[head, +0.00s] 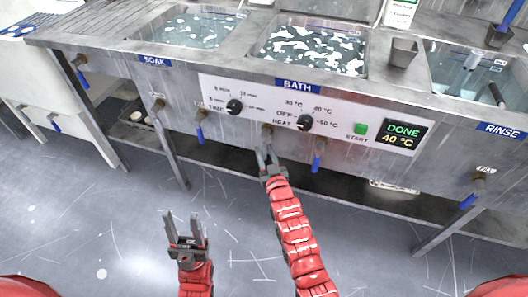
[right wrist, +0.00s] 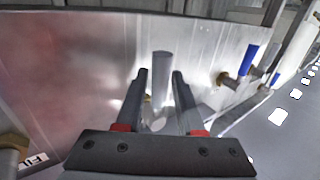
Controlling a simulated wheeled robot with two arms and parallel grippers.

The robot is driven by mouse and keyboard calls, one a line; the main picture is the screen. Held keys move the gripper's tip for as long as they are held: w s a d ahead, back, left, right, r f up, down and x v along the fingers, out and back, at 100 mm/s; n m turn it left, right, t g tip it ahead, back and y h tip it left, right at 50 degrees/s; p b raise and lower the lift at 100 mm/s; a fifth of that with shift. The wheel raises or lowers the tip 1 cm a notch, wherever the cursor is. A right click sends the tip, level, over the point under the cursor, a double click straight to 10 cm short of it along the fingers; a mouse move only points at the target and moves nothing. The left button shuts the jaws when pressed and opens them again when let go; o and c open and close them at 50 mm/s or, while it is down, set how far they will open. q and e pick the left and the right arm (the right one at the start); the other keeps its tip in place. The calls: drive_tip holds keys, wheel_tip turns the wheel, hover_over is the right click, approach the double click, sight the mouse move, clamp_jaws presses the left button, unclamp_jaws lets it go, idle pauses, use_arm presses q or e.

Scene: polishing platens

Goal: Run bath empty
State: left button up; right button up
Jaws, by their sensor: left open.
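The bath (head: 312,50) is the middle sink, holding liquid strewn with white flakes. On the panel below it are a brass fitting (head: 267,130) in the middle and blue-handled valves on the left (head: 200,132) and right (head: 317,162), handles hanging down. My right gripper (head: 264,156) is just under the middle fitting. In the right wrist view its two fingers stand apart, either side of a grey upright cylinder (right wrist: 162,75). I cannot tell whether they touch it. My left gripper (head: 183,228) is open and empty, low over the floor.
The soak sink (head: 190,30) is on the left, the rinse sink (head: 480,75) on the right. The panel has a timer knob (head: 234,106), a heat knob (head: 304,122), a green start button (head: 360,129) and a display (head: 401,136) reading DONE 40 °C. A grey cup (head: 403,51) stands beside the bath.

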drive_tip(key=shift+w+a, duration=0.1)
drive_tip(key=shift+w, duration=0.25)
clamp_jaws()
idle(1.2)
